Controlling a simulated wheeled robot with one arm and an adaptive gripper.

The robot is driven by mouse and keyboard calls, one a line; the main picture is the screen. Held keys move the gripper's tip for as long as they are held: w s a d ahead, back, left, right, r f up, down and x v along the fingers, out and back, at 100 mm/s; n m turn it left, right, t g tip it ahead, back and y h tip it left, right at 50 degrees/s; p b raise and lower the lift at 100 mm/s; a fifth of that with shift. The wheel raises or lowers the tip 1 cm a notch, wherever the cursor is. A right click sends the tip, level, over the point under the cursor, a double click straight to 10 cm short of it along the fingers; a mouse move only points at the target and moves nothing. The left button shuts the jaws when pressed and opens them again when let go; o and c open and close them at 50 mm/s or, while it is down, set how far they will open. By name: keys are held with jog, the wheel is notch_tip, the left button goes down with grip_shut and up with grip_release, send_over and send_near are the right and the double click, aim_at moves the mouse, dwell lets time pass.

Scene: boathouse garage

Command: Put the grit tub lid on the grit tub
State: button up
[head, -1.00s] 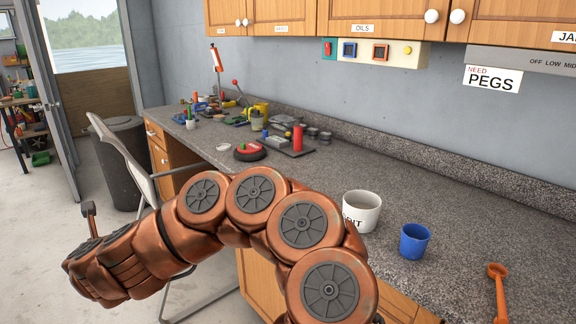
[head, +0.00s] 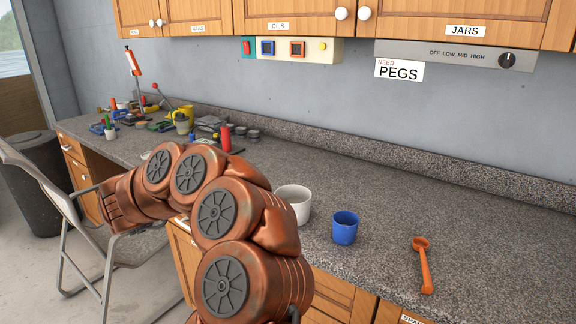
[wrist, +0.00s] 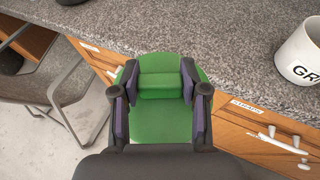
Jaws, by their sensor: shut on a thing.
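The grit tub (head: 293,203) is a white open tub on the counter, partly behind my arm in the head view. It also shows at the right edge of the wrist view (wrist: 296,56), with part of its dark lettering visible. In the wrist view my gripper (wrist: 160,88) is shut on the green grit tub lid (wrist: 160,122), holding it by its raised block handle. The lid is in front of the counter's edge, to the left of the tub and apart from it. My gripper is hidden in the head view.
A blue cup (head: 345,228) stands right of the tub, and an orange scoop (head: 423,266) lies further right. Tools and a red cylinder (head: 225,138) crowd the counter's left part. A folding chair (head: 75,225) stands before the counter. The counter behind the cup is clear.

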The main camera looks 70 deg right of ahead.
jog(key=s+d+r+m+g, duration=0.2)
jog(key=s+d, duration=0.3)
jog(key=s, duration=0.3)
jog(key=s+d+r+m+g+y, duration=0.1)
jog(key=s+d+m+g, duration=0.3)
jog(key=s, duration=0.5)
jog(key=s+d+r+m+g+y+p, duration=0.1)
jog(key=s+d+r+m+g, duration=0.1)
jog(key=s+d, duration=0.5)
jog(key=s+m+g, duration=0.1)
jog(key=s+g, duration=0.1)
jog(key=shift+r+m+g, duration=0.3)
jog(key=shift+m+g, duration=0.1)
jog(key=shift+f+b, duration=0.25)
jog(key=shift+b, duration=0.9)
notch_tip(320, 180, down, 4)
jog(key=b, duration=0.5)
jog(key=shift+f+b, duration=0.1)
jog(key=shift+b, duration=0.2)
jog(key=shift+f+b, duration=0.7)
jog(key=shift+b, duration=0.4)
jog(key=o, duration=1.1)
jog(key=shift+o, duration=0.2)
jog(key=v, duration=1.2)
